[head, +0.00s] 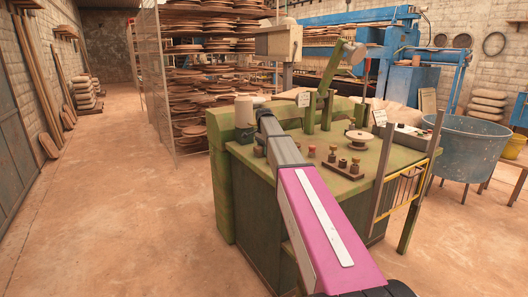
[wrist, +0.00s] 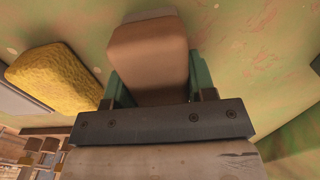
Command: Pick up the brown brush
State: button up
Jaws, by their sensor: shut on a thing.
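The brown brush (wrist: 149,52) shows in the wrist view as a rounded, tan-brown block at the top centre. My gripper (wrist: 156,84) has its two green fingers on either side of the brush, shut on it. The brush's underside and far end are hidden, and I cannot tell whether it touches the green surface behind it. In the head view, my arm reaches over the green bench (head: 243,146); the gripper and the brush cannot be made out there.
A yellow sponge (wrist: 55,78) is left of the brush in the wrist view. The bench also holds a round pedestal (head: 360,138), a small wooden rack (head: 343,170) with knobs, and upright green posts. A blue tub (head: 462,143) stands at right. Floor at left is clear.

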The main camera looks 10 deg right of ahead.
jog(key=shift+r, duration=0.15)
jog(key=shift+r, duration=0.55)
notch_tip(320, 180, up, 3)
jog(key=shift+f, duration=0.2)
jog(key=s+a+r, duration=0.6)
jog(key=s+r, duration=0.1)
jog(key=s, duration=0.3)
jog(key=shift+o, duration=1.2)
jog(key=shift+c, duration=0.2)
jog(key=shift+s, duration=0.1)
